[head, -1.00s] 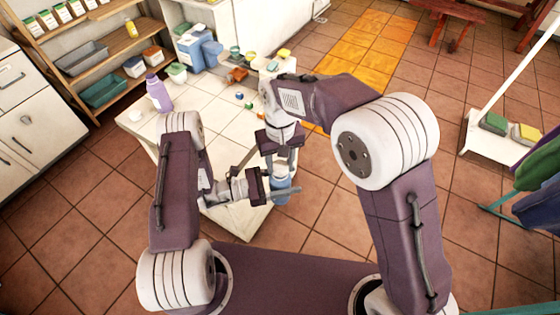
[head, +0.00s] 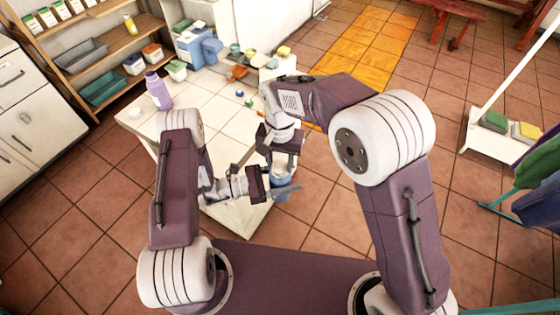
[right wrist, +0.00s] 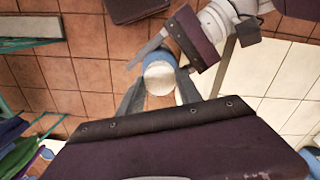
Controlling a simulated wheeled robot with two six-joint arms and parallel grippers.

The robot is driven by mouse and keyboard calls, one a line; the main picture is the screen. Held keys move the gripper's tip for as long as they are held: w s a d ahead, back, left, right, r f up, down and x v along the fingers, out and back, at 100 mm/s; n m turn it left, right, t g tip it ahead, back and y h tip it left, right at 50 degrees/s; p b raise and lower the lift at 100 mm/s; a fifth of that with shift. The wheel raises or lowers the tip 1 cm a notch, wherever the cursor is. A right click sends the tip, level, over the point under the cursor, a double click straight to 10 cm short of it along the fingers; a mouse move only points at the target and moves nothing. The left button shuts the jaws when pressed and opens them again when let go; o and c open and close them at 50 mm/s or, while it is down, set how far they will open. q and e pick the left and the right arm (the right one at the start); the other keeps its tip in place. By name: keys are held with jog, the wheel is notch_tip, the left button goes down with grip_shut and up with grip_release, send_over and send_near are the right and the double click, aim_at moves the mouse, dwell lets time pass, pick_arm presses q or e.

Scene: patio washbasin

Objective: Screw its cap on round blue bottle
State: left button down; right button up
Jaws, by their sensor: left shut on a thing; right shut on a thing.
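The round blue bottle (head: 281,189) is held upright off the near edge of the white table. My left gripper (head: 284,184) comes in from the left and is shut on its body. It also shows at the top of the right wrist view. My right gripper (head: 283,166) points down from above and is shut on the white cap (right wrist: 160,80), with one finger on either side. The cap sits over the top of the blue bottle (right wrist: 157,57), in line with it. Whether its thread has caught cannot be seen.
The white table (head: 215,112) bears a purple bottle (head: 158,94) at its left and several small coloured things farther back. A wooden shelf (head: 115,45) with bins stands behind. Tiled floor is open to the right, with a tray of sponges (head: 505,140) farther off.

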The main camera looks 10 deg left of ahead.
jog(key=m, duration=0.6)
jog(key=shift+m, duration=0.4)
jog(key=m, duration=0.6)
jog(key=shift+m, duration=0.3)
jog(key=m, duration=1.2)
jog(key=shift+m, duration=0.3)
jog(key=shift+w, duration=0.1)
jog(key=o, duration=1.3)
jog(key=shift+c, duration=0.2)
